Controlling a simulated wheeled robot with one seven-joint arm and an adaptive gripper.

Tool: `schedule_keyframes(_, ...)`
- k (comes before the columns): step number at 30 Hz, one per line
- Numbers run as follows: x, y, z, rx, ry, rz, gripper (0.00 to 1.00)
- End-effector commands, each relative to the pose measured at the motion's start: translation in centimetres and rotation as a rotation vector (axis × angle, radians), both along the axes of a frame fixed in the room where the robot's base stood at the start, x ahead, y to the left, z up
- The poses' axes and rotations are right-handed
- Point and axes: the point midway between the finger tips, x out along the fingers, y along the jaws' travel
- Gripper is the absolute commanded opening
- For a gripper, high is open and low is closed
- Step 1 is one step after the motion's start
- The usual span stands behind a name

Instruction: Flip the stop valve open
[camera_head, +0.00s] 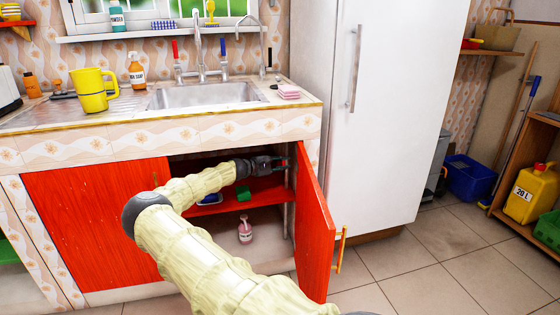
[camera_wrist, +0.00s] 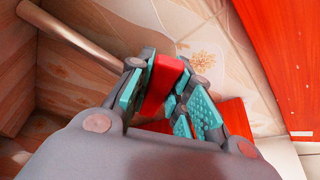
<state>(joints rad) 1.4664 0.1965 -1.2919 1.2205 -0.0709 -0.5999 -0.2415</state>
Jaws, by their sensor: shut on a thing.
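My gripper (camera_head: 278,163) reaches into the open cabinet under the sink, near its right side. In the wrist view my gripper (camera_wrist: 165,88) has its teal-padded fingers closed around a red handle (camera_wrist: 162,84), which appears to be the stop valve's lever. The valve body behind the handle is hidden by the fingers. A copper-coloured pipe (camera_wrist: 85,45) runs at the upper left of the wrist view. In the head view the valve is too small and covered to make out clearly.
The red cabinet door (camera_head: 314,225) stands open just right of my arm. The sink (camera_head: 208,95) is above, and a white fridge (camera_head: 385,110) stands to the right.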

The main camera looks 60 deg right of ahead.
Motion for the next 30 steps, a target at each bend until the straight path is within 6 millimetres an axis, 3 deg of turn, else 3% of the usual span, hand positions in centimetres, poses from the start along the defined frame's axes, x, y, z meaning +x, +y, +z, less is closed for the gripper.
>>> schedule_keyframes(25, 0.45, -0.23, 0.57, 0.100, 0.092, 0.002, 0.00)
schedule_keyframes(26, 0.45, -0.24, 0.58, 0.100, 0.092, 0.002, 0.22)
schedule_keyframes(30, 0.40, -0.26, 0.60, 0.099, 0.092, 0.001, 0.43)
